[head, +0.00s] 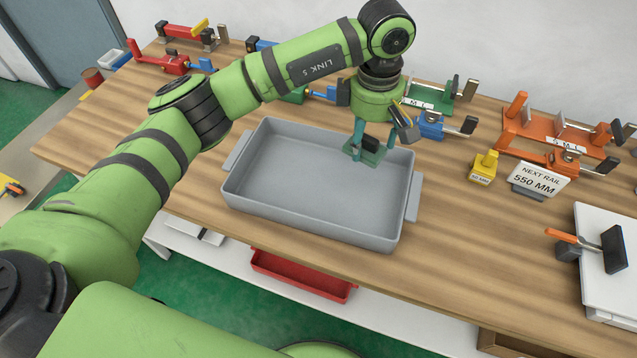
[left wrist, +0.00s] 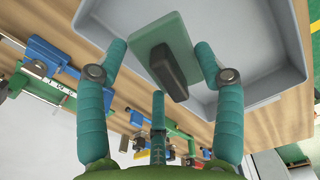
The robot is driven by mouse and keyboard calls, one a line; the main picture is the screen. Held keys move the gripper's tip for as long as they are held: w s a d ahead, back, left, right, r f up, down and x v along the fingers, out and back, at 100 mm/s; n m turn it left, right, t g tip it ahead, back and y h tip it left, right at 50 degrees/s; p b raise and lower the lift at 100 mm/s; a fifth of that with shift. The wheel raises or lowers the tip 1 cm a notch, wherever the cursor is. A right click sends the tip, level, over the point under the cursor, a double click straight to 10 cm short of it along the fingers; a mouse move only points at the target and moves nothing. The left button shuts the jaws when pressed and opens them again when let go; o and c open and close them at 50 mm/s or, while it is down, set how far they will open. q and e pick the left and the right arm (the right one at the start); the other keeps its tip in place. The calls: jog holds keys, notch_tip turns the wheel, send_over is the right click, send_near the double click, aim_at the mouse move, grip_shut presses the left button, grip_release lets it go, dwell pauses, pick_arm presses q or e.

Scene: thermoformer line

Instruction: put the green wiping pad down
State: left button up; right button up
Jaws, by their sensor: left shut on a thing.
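The green wiping pad (head: 364,156), a flat green plate with a dark block-shaped grip, is in the head view over the far right part of the grey tray (head: 300,231). My left gripper (head: 366,141) points down and is shut on the pad. The gap between pad and tray floor is hard to judge. The tray is otherwise empty. My right gripper is out of view.
The tray stands on a wooden bench (head: 452,240). Behind and right of it are a blue fixture (head: 430,127), an orange fixture (head: 545,150), a yellow block (head: 483,167) and a "NEXT RAIL 550 MM" sign (head: 538,178). A red bin (head: 300,275) sits below the bench.

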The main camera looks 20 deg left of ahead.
pick_arm(q)
jog(key=w+d+n, duration=0.1)
jog(key=d+n, duration=0.2)
jog(key=p, duration=0.5)
send_over(323, 182)
jog(key=shift+n, duration=0.3)
jog(key=f, duration=0.7)
jog(key=shift+d, duration=0.25)
jog(key=shift+a+f, duration=0.15)
jog(key=shift+a, duration=0.05)
notch_tip(323, 182, down, 4)
jog(key=shift+r+p, duration=0.1)
jog(key=shift+p, duration=0.5)
jog(key=shift+f, duration=0.2)
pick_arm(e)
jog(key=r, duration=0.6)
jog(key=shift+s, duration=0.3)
pick_arm(q)
jog(key=shift+f, duration=0.1)
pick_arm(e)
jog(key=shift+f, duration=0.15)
